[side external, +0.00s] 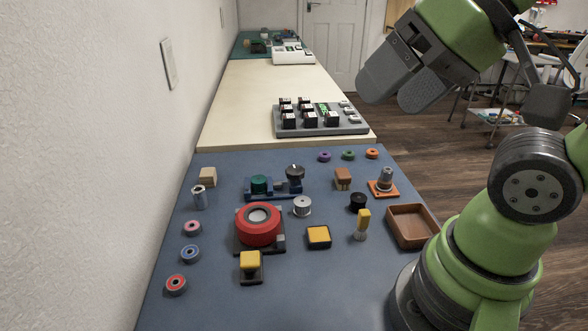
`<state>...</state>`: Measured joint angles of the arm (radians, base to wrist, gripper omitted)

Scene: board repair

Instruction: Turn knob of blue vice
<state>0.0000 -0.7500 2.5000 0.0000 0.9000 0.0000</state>
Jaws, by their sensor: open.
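The blue vice (268,196) sits on the blue mat, behind a large red round device. A dark knob (295,172) stands at the vice's right end. A green round part (260,184) rests at its left, between or on the jaws; I cannot tell which. My gripper (385,92) is at the upper right, high above the table and well apart from the vice. Its two grey fingers are open, and nothing shows between them.
Around the vice stand a red round device (258,225), a silver spool (302,206), a wooden block (343,178), a yellow-topped box (319,236) and several coloured rings. A brown tray (411,226) lies at right. A grey panel (318,122) stands behind.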

